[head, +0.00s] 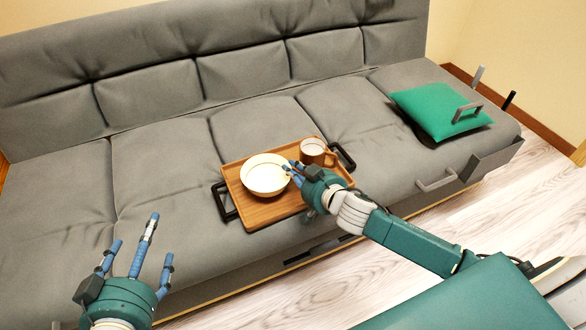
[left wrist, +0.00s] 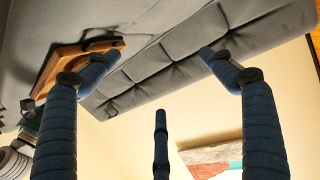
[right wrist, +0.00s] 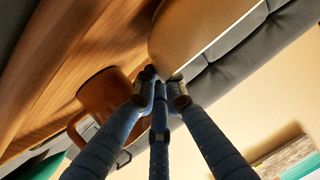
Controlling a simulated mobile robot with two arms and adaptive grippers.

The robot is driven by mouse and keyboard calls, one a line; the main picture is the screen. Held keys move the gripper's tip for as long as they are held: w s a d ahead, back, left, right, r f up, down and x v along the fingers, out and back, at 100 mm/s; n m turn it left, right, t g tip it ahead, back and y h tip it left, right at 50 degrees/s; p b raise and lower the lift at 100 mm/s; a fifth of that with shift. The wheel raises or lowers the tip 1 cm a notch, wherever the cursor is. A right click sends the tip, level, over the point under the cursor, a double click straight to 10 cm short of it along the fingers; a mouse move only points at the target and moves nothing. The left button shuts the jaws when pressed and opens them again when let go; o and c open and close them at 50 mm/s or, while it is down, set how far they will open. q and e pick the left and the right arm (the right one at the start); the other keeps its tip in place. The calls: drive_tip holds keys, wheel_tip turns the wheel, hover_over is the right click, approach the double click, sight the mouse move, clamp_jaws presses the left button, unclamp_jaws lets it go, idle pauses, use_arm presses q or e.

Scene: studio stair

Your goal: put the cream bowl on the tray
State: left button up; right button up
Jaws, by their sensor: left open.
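The cream bowl (head: 266,176) is upright over the left part of the wooden tray (head: 268,214) on the sofa. I cannot tell whether its base touches the tray. My right gripper (head: 294,167) is at the bowl's right rim. In the right wrist view its fingertips (right wrist: 162,82) are drawn together on the edge of the bowl (right wrist: 195,30), so it looks shut on the rim. My left gripper (head: 140,243) is open and empty, left of the tray and well apart from it. Its spread fingers also show in the left wrist view (left wrist: 152,80).
A brown mug (head: 313,153) stands on the tray's right part, close to my right fingers. The tray has dark handles at both ends. A green cushion (head: 436,110) lies on the right of the grey sofa (head: 160,170). The sofa's left seats are clear.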

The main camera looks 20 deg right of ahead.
drive_tip(key=o, duration=0.4)
drive_tip(key=shift+c, duration=0.2)
drive_tip(key=shift+r, duration=0.1)
